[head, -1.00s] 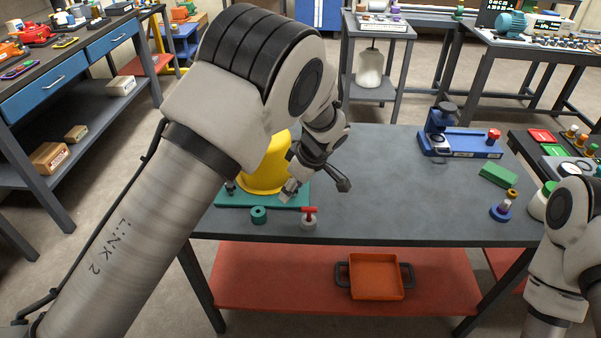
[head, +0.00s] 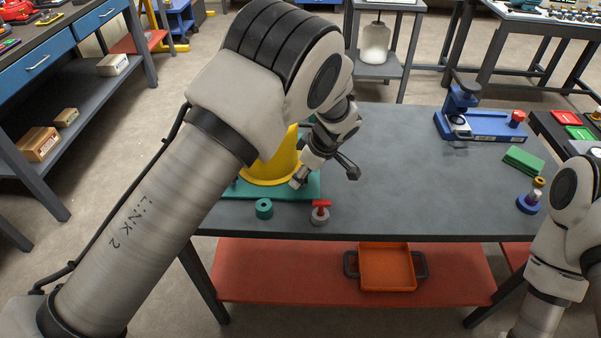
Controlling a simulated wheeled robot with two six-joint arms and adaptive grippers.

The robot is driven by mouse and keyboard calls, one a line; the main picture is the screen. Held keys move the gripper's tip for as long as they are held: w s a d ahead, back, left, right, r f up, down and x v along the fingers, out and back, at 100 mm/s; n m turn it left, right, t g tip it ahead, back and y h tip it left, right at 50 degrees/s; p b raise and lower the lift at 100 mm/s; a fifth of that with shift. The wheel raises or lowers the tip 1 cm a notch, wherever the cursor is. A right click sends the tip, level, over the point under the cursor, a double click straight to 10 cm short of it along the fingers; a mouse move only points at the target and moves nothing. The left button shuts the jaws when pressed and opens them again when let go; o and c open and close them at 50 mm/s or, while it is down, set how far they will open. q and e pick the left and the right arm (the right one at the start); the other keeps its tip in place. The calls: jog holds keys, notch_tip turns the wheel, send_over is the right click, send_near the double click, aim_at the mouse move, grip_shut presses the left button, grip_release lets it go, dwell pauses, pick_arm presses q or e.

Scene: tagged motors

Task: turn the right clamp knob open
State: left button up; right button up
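A yellow rounded motor housing (head: 273,165) stands on a teal base plate (head: 305,188) at the table's left, partly hidden behind my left arm. A red T-shaped knob (head: 320,205) on a small grey round base (head: 320,219) stands just off the plate's front edge. Whether it is the right clamp knob I cannot tell; no clamp is clearly visible. My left gripper (head: 325,175) is above the plate's right end, behind and above the red knob, its fingers spread and empty. My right arm shows at the right edge; its gripper is out of view.
A teal ring (head: 264,208) lies left of the red knob. A blue fixture (head: 485,125), a green block (head: 523,160) and a blue round stand (head: 527,204) are at the table's right. The table's middle (head: 420,185) is clear. An orange tray (head: 388,268) sits on the shelf below.

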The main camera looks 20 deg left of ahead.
pick_arm(q)
jog(key=shift+s+d, duration=0.1)
jog(key=c, duration=0.5)
grip_shut()
jog(key=shift+f, duration=0.1)
